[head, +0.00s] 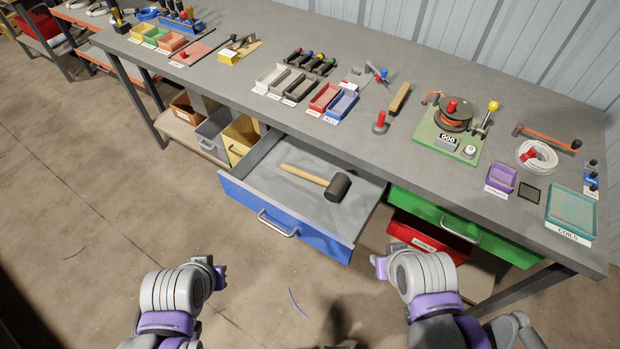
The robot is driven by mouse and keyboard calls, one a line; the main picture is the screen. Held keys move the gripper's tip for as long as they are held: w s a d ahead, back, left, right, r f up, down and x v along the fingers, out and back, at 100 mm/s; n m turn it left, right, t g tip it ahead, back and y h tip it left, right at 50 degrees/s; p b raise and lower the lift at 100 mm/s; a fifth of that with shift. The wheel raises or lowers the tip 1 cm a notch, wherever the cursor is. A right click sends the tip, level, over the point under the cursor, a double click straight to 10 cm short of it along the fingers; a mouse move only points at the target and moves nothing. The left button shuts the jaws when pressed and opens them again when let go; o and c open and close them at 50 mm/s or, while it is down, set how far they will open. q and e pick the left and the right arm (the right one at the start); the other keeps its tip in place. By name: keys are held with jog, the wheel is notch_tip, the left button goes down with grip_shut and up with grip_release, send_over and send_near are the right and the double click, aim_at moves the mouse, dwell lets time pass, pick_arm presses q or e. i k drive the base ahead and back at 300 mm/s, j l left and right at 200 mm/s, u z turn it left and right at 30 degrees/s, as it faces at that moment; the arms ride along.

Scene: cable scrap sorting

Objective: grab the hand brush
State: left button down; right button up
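A tan, wooden-looking block with a dark side, which looks like the hand brush (399,98), lies on the grey workbench (360,155) right of the blue tray. Its bristles are too small to make out clearly. My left gripper (219,276) is low in front of the bench, left of the open drawer, apart from the brush. My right gripper (377,265) is just right of the drawer's front corner, below the bench top and apart from the brush. I see nothing held in either gripper; their finger openings are not clear.
An open blue-fronted drawer (285,222) sticks out between my arms and holds a mallet (325,183). Bench top in front is clear.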

aim_at(397, 101)
jog(key=i+l+u, duration=0.3)
jog(key=i+l, duration=0.15)
jog(key=l, duration=0.2)
jog(key=i+l+u, duration=0.15)
jog(key=l, duration=0.2)
